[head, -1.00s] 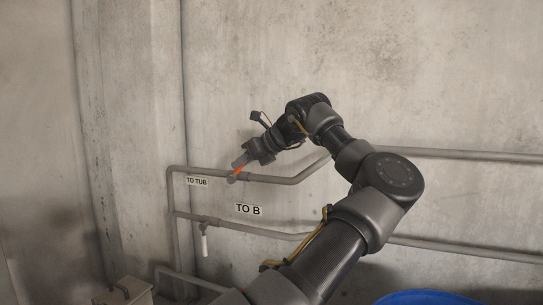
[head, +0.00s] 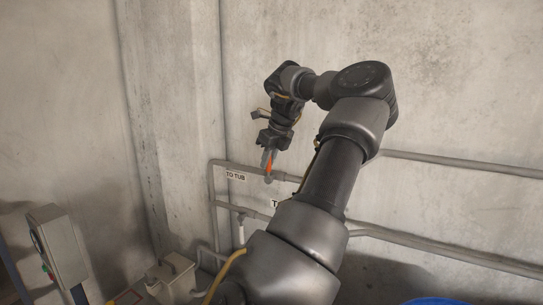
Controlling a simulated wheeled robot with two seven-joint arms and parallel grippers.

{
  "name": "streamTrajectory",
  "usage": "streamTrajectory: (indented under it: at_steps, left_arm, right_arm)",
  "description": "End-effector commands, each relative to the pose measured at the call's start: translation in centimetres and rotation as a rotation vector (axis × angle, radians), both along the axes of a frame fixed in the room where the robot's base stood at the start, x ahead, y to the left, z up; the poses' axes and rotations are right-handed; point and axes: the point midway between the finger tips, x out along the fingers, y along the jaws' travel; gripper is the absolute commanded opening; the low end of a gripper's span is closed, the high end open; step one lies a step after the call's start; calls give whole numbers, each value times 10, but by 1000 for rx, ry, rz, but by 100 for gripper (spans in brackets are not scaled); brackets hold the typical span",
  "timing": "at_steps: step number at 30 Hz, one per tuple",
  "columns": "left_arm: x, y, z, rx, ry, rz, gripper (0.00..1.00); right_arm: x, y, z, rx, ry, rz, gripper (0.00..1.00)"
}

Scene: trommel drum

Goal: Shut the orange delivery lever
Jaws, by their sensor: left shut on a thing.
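The orange delivery lever (head: 270,168) sits on a valve of the upper grey pipe, right of the "TO TUB" label (head: 236,175). It stands nearly upright from the pipe, and only a small orange part shows. My left gripper (head: 268,158) comes down from above and is shut on the lever, its fingers hiding much of it. My right gripper is out of view.
A lower pipe carries a white handle (head: 241,232) hanging down. A grey control box (head: 58,245) stands at the left. A blue rim (head: 440,301) shows at the bottom right. My left arm covers part of the pipes and a second label.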

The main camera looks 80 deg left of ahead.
Motion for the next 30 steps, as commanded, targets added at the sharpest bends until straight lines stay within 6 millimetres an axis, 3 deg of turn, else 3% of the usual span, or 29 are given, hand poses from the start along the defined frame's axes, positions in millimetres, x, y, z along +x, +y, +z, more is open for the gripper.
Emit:
streamTrajectory:
  at_steps: [13, 14, 18, 30]
  left_arm:
    - [0, 1, 1, -3, -8, 0, 0]
    - [0, 1, 1, -2, -7, 0, 19]
    - [0, 1, 1, -3, -8, -1, 37]
    - [4, -2, 8, -2, -9, -4, 38]
  right_arm:
    - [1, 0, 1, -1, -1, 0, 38]
    - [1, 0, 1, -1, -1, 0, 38]
    - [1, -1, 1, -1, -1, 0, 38]
    - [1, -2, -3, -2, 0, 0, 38]
